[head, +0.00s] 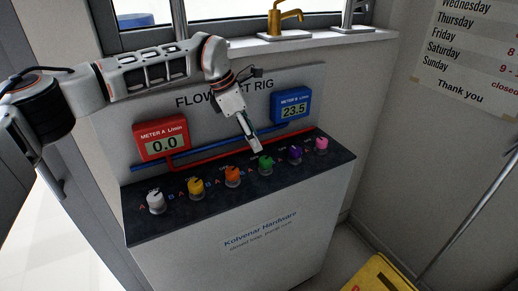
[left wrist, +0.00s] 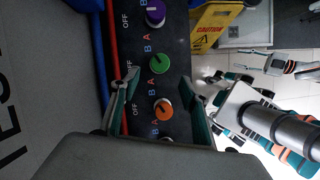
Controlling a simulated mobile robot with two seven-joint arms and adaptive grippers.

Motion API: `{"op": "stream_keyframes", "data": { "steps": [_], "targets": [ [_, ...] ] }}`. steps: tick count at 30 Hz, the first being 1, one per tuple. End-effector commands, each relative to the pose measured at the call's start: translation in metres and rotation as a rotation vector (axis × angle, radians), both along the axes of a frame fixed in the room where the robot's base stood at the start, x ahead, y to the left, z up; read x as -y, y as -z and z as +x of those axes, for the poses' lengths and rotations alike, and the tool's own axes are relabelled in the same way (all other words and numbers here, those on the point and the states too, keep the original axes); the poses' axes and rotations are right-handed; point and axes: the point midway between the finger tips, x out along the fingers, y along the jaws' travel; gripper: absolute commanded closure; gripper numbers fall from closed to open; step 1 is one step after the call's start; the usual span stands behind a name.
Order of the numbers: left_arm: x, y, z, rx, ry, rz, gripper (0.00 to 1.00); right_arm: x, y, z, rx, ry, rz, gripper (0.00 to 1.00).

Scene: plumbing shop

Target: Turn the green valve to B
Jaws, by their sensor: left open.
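The green valve (head: 265,165) is a round knob in the row on the dark top of the flow test rig. It also shows in the left wrist view (left wrist: 159,64), with the letters A and B and the word OFF beside it. Its pointer is too small to read surely. My left gripper (head: 255,148) is just above and behind the green valve in the head view, pointing down. In the left wrist view its fingers (left wrist: 160,92) are spread and empty, with the orange and green knobs showing between and beyond them. No contact shows.
White (head: 155,202), yellow (head: 195,187), orange (head: 232,176), purple (head: 295,155) and pink (head: 321,145) knobs share the row. Red meter A (head: 162,141) reads 0.0; blue meter B (head: 291,106) reads 23.5. Red and blue pipes run behind. A yellow caution sign (head: 380,275) stands right.

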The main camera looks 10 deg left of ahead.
Motion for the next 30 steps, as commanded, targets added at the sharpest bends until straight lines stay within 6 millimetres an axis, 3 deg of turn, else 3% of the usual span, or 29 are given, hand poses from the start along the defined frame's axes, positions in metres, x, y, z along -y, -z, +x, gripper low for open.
{"op": "stream_keyframes", "data": {
  "steps": [7, 20, 23, 25, 30],
  "targets": [
    [-0.010, -0.025, -0.004, -0.001, 0.001, 0.000, 0.55, 0.000, 0.000, 0.000, 0.000, 0.001, 0.001, 0.60],
    [-0.008, -0.025, -0.006, -0.007, 0.004, -0.009, 0.55, 0.000, 0.000, 0.000, 0.001, 0.000, 0.001, 0.60],
    [0.011, -0.010, -0.016, -0.037, 0.017, -0.055, 0.55, -0.001, 0.000, 0.000, 0.001, 0.000, 0.001, 0.60],
    [0.035, 0.008, -0.031, -0.079, 0.030, -0.125, 0.55, -0.001, 0.000, 0.000, 0.001, 0.001, 0.002, 0.60],
    [0.118, 0.048, -0.087, -0.242, 0.036, -0.398, 0.55, -0.001, -0.001, 0.000, 0.001, 0.001, 0.002, 0.60]
  ]
}}
